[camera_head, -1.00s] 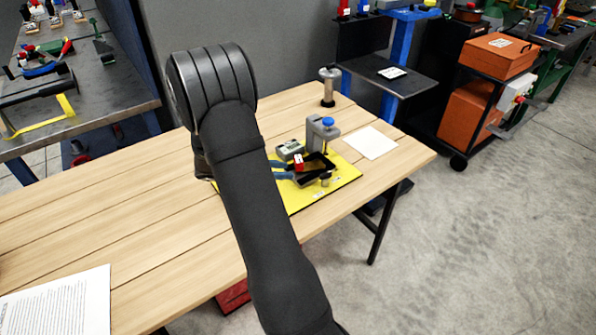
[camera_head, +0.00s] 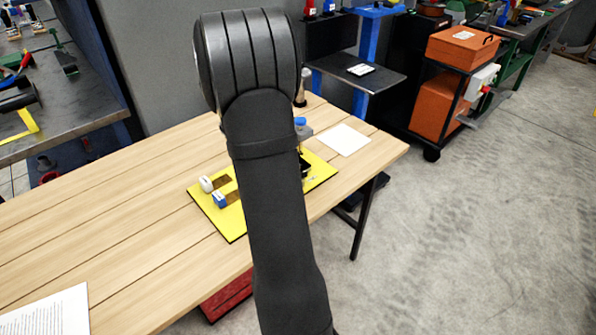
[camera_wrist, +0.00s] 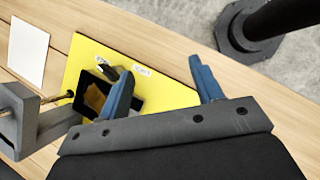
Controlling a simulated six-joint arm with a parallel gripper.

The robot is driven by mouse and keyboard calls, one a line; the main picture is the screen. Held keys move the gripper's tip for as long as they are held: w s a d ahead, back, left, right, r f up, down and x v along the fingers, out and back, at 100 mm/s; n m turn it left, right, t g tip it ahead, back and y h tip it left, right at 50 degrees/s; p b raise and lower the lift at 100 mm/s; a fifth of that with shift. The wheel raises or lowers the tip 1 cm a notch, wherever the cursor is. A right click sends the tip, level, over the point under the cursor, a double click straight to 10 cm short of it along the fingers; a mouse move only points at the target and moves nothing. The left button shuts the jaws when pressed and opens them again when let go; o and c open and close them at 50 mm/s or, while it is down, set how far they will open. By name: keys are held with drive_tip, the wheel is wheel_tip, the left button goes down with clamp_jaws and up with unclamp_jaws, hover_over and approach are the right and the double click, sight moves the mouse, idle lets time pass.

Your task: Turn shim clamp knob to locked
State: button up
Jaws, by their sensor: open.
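The yellow plate (camera_head: 231,222) lies on the wooden bench, and my arm covers its middle in the head view. A blue knob (camera_head: 300,121) tops the grey clamp, mostly hidden behind my arm. In the wrist view the grey clamp frame (camera_wrist: 32,118) stands at the left with a thin rod. Beside it is a black holder (camera_wrist: 82,101) with a brown inside, and a small dark part (camera_wrist: 108,72) near a white label. I cannot tell which part is the shim clamp knob. My gripper (camera_wrist: 160,66) is open and empty above the plate, its left finger overlapping the holder in view.
A white sheet (camera_head: 343,140) lies beyond the plate.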

drive_tip(key=w+d+r+m+t+y, duration=0.4)
drive_tip(key=d+r+m+y, duration=0.4)
drive_tip(key=r+m, duration=0.25)
drive_tip(key=x, duration=1.1)
drive_tip(key=a+x, duration=0.1)
drive_tip(key=x, duration=0.5)
drive_tip(key=shift+s+f, duration=0.1)
drive_tip(key=shift+s, duration=0.1)
drive_tip(key=c, duration=1)
drive_tip(key=shift+o, duration=0.2)
